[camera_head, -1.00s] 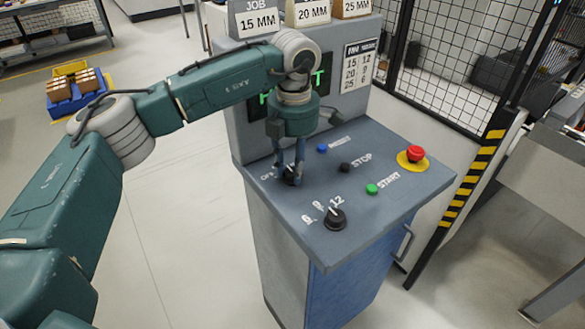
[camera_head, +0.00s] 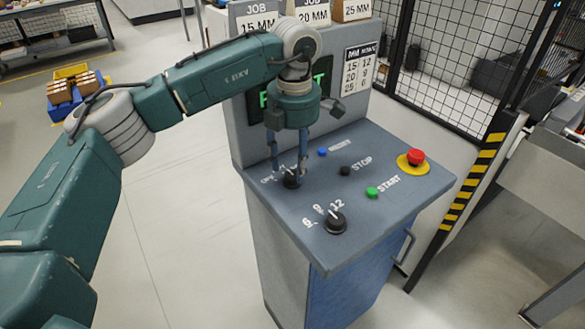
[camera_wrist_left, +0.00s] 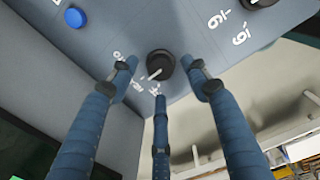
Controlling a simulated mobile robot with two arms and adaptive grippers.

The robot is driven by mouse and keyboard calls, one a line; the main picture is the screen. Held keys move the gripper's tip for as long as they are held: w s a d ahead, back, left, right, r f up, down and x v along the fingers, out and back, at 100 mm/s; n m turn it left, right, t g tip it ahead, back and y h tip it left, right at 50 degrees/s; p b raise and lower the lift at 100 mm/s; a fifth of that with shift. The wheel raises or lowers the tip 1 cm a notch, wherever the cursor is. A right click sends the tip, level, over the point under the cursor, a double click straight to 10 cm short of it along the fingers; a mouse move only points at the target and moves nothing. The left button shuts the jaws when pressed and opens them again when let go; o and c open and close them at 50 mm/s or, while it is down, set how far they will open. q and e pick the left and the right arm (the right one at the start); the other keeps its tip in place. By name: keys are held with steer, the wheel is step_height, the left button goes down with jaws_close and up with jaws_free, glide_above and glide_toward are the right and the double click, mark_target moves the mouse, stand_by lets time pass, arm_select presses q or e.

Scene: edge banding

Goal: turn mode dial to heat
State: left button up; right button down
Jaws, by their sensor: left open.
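The mode dial is a black round knob (camera_head: 291,180) with a light pointer, at the left of the sloped grey console panel (camera_head: 262,210). It shows clearly in the left wrist view (camera_wrist_left: 161,66), its pointer slanting towards white letters on the panel that I cannot read fully. My left gripper (camera_head: 289,172) points down over the dial, its fingers spread. In the left wrist view, the three blue fingers of the left gripper (camera_wrist_left: 162,88) stand around the knob with gaps and do not appear to grip it. My right gripper is not in view.
A second black dial (camera_head: 335,222) marked 6, 9, 12 sits nearer the front. A blue button (camera_head: 322,152), a black stop button (camera_head: 345,170), a green start button (camera_head: 372,193) and a red emergency button (camera_head: 415,157) lie to the right. The upright display panel (camera_head: 240,125) stands behind.

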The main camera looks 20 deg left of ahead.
mark_target(293, 176)
arm_select(q)
step_height(293, 176, up, 10)
steer(key=shift+s+d+f, duration=0.15)
steer(key=shift+s+f, duration=0.05)
steer(key=shift+f, duration=0.05)
steer(key=shift+f, duration=0.1)
